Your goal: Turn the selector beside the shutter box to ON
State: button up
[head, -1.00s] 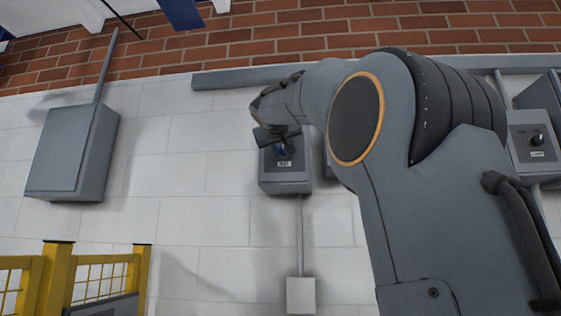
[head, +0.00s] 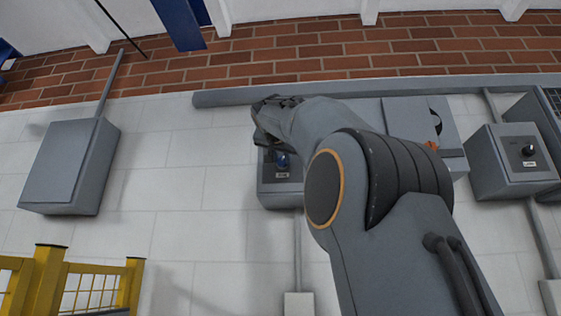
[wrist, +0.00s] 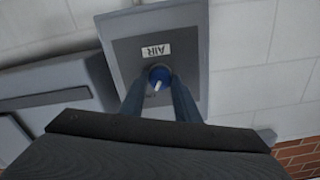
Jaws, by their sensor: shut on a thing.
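A grey selector box (head: 280,198) is on the wall left of a larger grey box (head: 405,112), probably the shutter box, which my arm partly hides. A label reading AIR (wrist: 156,50) appears upside down there.
Another box with a black knob (head: 528,150) is on the wall to the right; its label is too small to read. A plain grey box (head: 70,165) hangs at the left. A yellow fence (head: 90,285) stands at lower left. A grey rail (head: 240,96) runs above the selector.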

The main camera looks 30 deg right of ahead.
dwell(0.4)
jog(key=o, duration=1)
jog(key=shift+o, duration=0.2)
jog(key=b+v, duration=0.3)
jog(key=v, duration=0.4)
jog(key=shift+s+a, duration=0.25)
jog(key=shift+s, duration=0.05)
